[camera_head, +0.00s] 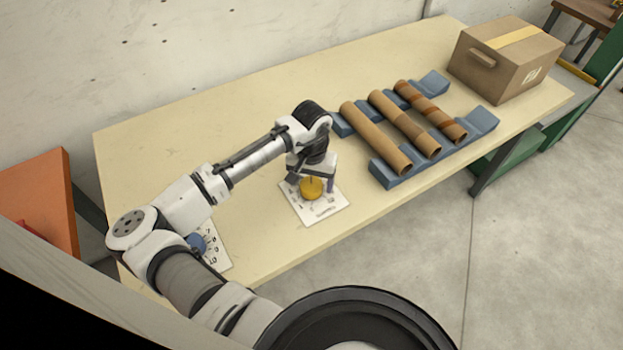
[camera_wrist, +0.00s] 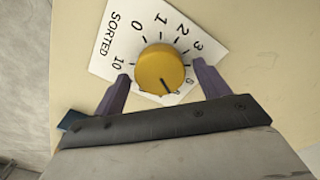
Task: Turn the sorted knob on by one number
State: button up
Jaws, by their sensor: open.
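The sorted knob (camera_wrist: 158,68) is a round yellow dial on a white card (camera_wrist: 115,49) marked SORTED, with numbers around it. In the wrist view its dark pointer line faces the lower side, towards my gripper's palm; I cannot tell surely which number it meets. It also shows in the head view (camera_head: 312,189), under my gripper (camera_head: 311,183). My gripper is open, with one purple finger on each side of the knob (camera_wrist: 160,70). Small gaps seem to show between fingers and knob. Part of the number ring is hidden by the knob and gripper.
A blue knob (camera_head: 197,242) on another numbered card (camera_head: 218,257) is partly behind my arm. Several brown tubes (camera_head: 376,138) lie across blue racks (camera_head: 398,174) to the right. A cardboard box (camera_head: 505,62) stands at the far right of the table (camera_head: 250,105).

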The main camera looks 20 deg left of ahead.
jog(key=c, duration=1)
jog(key=shift+m, duration=0.3)
jog(key=shift+m+b, duration=0.4)
jog(key=shift+m, duration=2.2)
jog(key=o, duration=1)
